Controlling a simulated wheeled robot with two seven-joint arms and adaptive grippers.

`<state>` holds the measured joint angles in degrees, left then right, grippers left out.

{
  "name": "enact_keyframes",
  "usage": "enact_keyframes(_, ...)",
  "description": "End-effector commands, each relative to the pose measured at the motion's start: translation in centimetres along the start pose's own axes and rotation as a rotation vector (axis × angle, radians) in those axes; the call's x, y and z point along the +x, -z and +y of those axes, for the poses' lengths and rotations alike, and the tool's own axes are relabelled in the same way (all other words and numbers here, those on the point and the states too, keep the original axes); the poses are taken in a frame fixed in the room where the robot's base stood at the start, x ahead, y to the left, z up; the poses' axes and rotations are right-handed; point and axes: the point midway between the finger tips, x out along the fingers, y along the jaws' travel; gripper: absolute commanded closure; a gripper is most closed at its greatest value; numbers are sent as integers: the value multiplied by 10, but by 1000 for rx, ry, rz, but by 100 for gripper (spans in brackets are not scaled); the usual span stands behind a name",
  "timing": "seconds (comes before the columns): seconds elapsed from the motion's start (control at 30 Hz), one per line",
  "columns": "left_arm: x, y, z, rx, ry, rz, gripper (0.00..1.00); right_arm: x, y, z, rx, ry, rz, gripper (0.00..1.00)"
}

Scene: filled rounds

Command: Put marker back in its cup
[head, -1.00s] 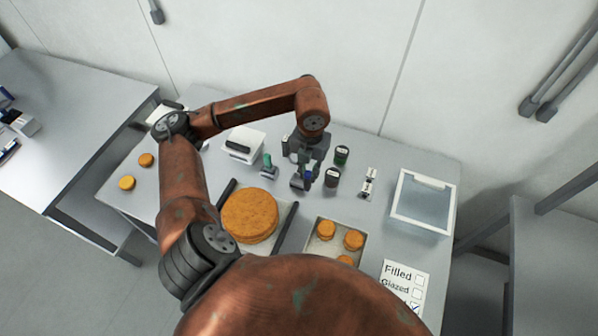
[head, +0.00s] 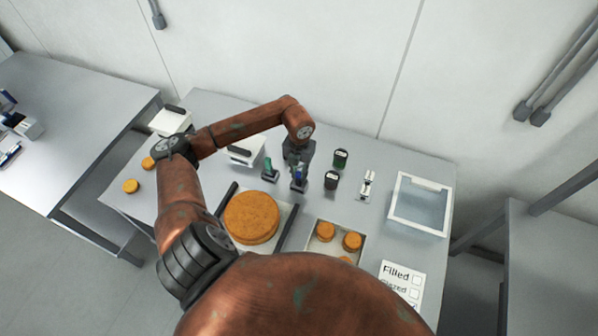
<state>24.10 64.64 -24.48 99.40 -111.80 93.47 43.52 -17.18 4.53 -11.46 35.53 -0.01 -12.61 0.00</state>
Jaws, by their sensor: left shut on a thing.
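My left gripper (head: 299,168) points down over the middle of the table and is shut on a small blue marker (head: 299,174). Just below the marker is a small dark cup (head: 299,187). The marker looks lined up over or into this cup; I cannot tell whether its lower end is inside. The gripper hides part of both. To the left, a green marker (head: 268,163) stands in a similar dark cup (head: 270,175). My right gripper is not in view.
Two dark jars (head: 340,158) (head: 331,180) stand just right of the gripper. A large brown round cake (head: 251,217) sits in front, with a tray (head: 312,233) of small rounds beside it. A clear bin (head: 419,228) is at right. White boxes stand at back left.

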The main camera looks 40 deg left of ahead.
Motion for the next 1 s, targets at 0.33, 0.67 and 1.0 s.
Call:
enact_keyframes(0.33,3,0,0,0,0,0,81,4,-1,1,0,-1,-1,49)
enact_keyframes(0.67,3,0,0,1,0,0,66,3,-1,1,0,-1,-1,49)
enact_keyframes(1.0,-12,-1,0,2,0,-2,66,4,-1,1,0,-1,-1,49)
